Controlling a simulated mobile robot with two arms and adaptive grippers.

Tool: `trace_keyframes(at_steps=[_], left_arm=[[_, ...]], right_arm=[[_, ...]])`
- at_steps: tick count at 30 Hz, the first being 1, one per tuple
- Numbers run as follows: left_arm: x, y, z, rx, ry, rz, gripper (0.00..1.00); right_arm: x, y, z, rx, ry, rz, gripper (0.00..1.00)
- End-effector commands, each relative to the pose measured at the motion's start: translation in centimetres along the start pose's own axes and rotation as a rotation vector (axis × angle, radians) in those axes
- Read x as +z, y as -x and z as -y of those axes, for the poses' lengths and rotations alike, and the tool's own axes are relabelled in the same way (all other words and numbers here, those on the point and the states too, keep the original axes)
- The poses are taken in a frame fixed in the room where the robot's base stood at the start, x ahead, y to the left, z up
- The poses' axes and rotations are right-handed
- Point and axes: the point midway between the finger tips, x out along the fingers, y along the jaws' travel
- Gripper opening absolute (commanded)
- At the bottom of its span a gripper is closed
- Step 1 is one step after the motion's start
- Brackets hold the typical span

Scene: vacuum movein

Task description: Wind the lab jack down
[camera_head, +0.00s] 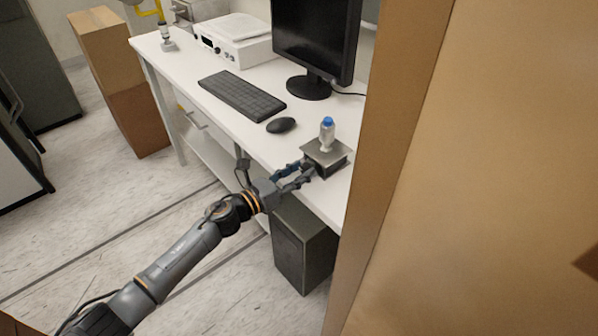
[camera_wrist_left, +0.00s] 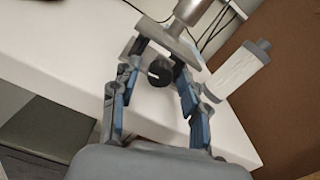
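The lab jack (camera_head: 337,153) stands near the front edge of the white desk, with a grey top plate. A small pale bottle with a blue cap (camera_head: 327,135) stands upright on the plate. The jack's plate also shows in the left wrist view (camera_wrist_left: 178,46), with a round black knob (camera_wrist_left: 159,74) facing me. My left gripper (camera_head: 303,172) reaches in at the jack's front left. In the wrist view its fingers (camera_wrist_left: 156,84) are apart, one on each side of the knob; contact is not clear. My right gripper is out of view.
A mouse (camera_head: 281,125), keyboard (camera_head: 241,95) and monitor (camera_head: 316,40) are on the desk (camera_head: 225,125). A tall brown panel (camera_head: 400,150) bounds the right side. A dark box (camera_head: 300,245) stands below.

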Motion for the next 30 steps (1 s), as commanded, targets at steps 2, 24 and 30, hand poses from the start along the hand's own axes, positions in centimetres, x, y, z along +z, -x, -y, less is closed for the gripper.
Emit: trace_keyframes(at_steps=[2,24,30], left_arm=[[0.0,0.0,0.0,0.000,0.000,0.000,0.50],[-0.2,8.9,-0.1,0.002,0.000,-0.003,0.50],[-0.1,11.4,0.0,0.001,0.001,-0.001,0.50]], right_arm=[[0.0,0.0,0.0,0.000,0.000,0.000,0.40],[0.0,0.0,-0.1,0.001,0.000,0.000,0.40],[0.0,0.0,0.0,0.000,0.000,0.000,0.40]])
